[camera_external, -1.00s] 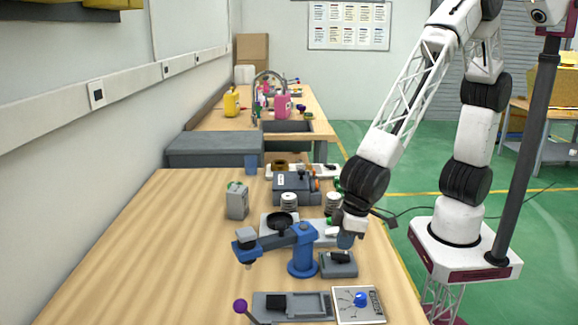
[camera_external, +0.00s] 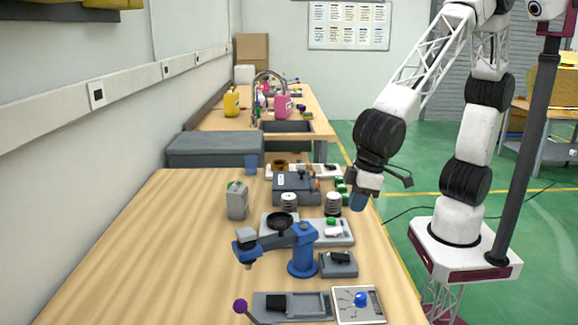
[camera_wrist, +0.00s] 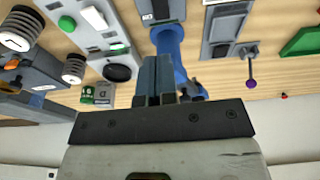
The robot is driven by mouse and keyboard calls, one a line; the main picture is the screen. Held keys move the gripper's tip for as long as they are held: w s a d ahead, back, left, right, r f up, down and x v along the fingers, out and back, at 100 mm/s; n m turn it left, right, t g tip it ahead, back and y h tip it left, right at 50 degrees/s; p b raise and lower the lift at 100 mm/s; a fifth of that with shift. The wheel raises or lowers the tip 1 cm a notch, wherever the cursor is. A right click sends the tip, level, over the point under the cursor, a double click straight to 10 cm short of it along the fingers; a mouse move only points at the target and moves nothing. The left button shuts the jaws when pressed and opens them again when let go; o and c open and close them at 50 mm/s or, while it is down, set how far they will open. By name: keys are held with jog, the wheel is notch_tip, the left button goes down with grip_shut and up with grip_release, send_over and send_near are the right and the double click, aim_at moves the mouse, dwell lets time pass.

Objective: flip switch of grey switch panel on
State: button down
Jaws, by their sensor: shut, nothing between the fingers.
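The small grey panel with a black switch (camera_external: 339,264) stands on the table in the external view, right of the blue press-like device. I take it as the grey switch panel; whether its switch is on or off is too small to tell. It seems to be the grey box at the top edge of the wrist view (camera_wrist: 160,10), partly cut off. My gripper (camera_external: 357,203) is above the table's right edge, up and away from the panel. Its fingers (camera_wrist: 158,62) are shut and empty, touching nothing visible.
The blue device (camera_external: 303,250) stands beside the panel. A light panel with a green button (camera_external: 333,232) lies behind it. A longer grey panel (camera_external: 290,306) and a white board with a blue knob (camera_external: 358,304) lie in front.

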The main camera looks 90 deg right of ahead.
aim_at(335, 255)
jog(key=shift+w, duration=0.15)
jog(key=shift+w+r, duration=0.2)
jog(key=shift+w, duration=0.3)
jog(key=shift+f, duration=0.1)
jog(key=x, duration=1.2)
jog(key=shift+x, duration=0.85)
